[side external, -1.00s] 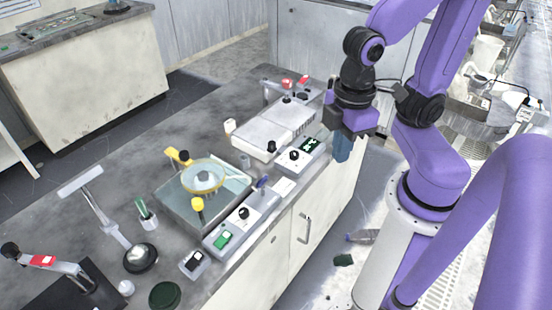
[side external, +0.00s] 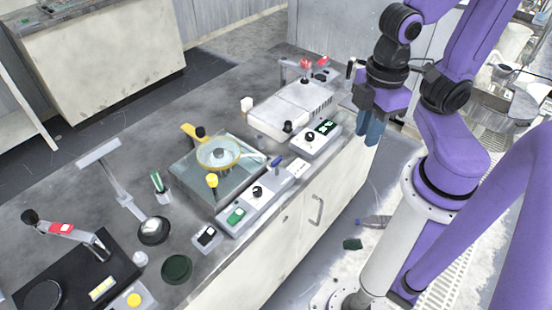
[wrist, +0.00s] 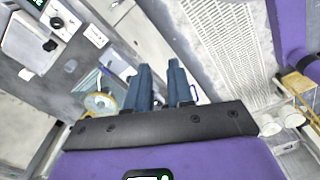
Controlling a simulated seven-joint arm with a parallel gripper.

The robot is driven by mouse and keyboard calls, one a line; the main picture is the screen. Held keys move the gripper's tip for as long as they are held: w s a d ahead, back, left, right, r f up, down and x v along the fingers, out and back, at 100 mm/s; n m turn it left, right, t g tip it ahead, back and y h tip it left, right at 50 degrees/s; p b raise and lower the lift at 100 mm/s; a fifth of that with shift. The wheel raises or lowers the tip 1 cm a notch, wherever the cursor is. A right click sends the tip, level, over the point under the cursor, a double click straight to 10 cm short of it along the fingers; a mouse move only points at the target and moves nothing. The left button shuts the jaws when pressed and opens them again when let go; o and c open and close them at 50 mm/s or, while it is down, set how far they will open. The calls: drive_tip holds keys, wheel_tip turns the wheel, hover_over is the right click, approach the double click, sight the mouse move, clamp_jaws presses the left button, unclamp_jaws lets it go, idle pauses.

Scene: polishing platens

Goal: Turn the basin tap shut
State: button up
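The basin is a square, glassy tray (side external: 182,181) with a yellow-rimmed round platen (side external: 218,155) in it; both show partly in the wrist view, where the platen (wrist: 99,104) is left of my fingers. A small blue lever (side external: 276,161) stands at the basin's right corner, by a pale tube; it looks like the tap, but I cannot tell for sure. My gripper (side external: 372,135) hangs empty beyond the bench's front edge, right of the basin and apart from it. In the wrist view its two blue fingers (wrist: 160,68) stand apart with a gap.
A control box with a black knob and green switch (side external: 248,205) lies before the basin. A black-knobbed arm with a red label (side external: 62,230), a green-brush cup (side external: 160,187) and dark dishes (side external: 176,268) stand left.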

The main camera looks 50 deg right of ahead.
drive_tip(key=shift+o, duration=0.9)
drive_tip(key=shift+w+a, duration=0.1)
drive_tip(key=shift+w, duration=0.2)
drive_tip(key=n, duration=0.5)
hover_over(277, 159)
wheel_tip(277, 159, down, 4)
wheel_tip(277, 159, down, 17)
drive_tip(key=shift+f, duration=0.2)
drive_tip(key=shift+c, duration=0.3)
clamp_jaws()
